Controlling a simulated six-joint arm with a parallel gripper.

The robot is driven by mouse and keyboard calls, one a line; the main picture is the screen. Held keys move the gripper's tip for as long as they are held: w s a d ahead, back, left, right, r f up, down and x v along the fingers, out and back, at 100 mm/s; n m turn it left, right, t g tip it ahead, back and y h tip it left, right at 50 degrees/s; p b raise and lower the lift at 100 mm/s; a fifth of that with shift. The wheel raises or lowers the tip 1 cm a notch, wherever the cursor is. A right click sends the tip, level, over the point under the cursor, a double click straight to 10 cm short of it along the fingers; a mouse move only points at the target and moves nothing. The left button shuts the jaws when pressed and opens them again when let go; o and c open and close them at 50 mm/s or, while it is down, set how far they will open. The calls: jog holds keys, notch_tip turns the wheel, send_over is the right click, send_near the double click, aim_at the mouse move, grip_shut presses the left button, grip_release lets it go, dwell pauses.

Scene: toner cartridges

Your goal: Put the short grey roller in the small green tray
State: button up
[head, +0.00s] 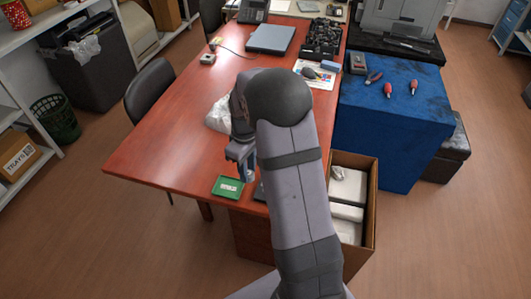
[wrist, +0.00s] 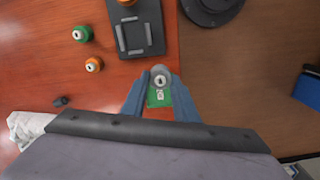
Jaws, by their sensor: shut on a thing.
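My gripper (wrist: 160,80) is shut on the short grey roller (wrist: 160,75), whose round grey end shows between the fingertips in the wrist view. The small green tray (wrist: 158,98) shows between the fingers, below the gripper, partly hidden by them; its white label is visible. In the head view the green tray (head: 228,187) lies at the near edge of the red-brown table, and my gripper (head: 240,152) is above and beyond it in the picture. The roller cannot be made out in the head view. The gap between roller and tray is hard to judge.
A dark plate with light bars (wrist: 138,32) lies near the table edge. Green (wrist: 82,34) and orange (wrist: 94,64) round parts stand beside it. A crumpled white bag (head: 218,115) lies behind my gripper. An open carton (head: 368,205) stands right of the table.

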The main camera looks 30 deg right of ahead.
jog(key=w+a+f+m+p, duration=0.1)
jog(key=w+a+f+m, duration=0.1)
jog(key=w+a, duration=0.3)
jog(key=shift+w+f+p, duration=0.35)
jog(key=shift+w+f, duration=0.3)
jog(key=shift+w, duration=0.25)
jog(key=shift+f, duration=0.1)
jog(key=shift+f+b, duration=1.75)
jog(key=shift+f, duration=0.55)
jog(key=shift+f+b, duration=0.3)
jog(key=shift+f, duration=0.5)
dwell(0.4)
jog(key=o, duration=1.1)
jog(key=shift+r, duration=0.15)
